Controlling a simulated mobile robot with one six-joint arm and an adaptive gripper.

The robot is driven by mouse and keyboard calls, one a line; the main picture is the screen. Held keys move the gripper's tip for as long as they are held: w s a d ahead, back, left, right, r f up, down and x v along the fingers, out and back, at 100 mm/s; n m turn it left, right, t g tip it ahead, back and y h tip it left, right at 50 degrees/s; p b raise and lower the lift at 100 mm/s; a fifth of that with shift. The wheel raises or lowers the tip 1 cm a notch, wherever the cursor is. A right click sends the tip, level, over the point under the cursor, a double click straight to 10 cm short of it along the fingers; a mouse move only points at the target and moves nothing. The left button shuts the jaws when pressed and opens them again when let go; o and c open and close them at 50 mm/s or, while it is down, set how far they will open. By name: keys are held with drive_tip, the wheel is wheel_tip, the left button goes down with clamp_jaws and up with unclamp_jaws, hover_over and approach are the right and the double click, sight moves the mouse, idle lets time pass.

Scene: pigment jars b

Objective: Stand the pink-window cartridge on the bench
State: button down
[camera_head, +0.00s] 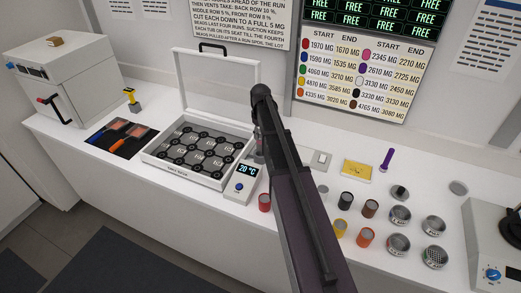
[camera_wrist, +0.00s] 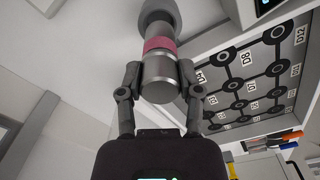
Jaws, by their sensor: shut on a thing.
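The pink-window cartridge (camera_wrist: 158,62) is a silvery metal cylinder with a pink band around its middle and a wider grey end at the top of the wrist view. My gripper (camera_wrist: 159,80) is shut on it, with one finger on each side of its lower metal part in that view. In the head view my arm covers most of the gripper and cartridge, so their height above the bench cannot be told. The white bench (camera_head: 150,185) runs across the head view.
An open case (camera_head: 155,158) with black round holders stands left of my arm, its lid up. A temperature display unit (camera_head: 240,186) and a red jar (camera_head: 265,202) stand near it. Several jars and round tins (camera_head: 399,216) stand to the right. The bench front left is clear.

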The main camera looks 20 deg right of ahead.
drive_tip(key=shift+r+p, duration=1.1)
drive_tip(key=shift+r, duration=0.2)
drive_tip(key=shift+f, duration=0.1)
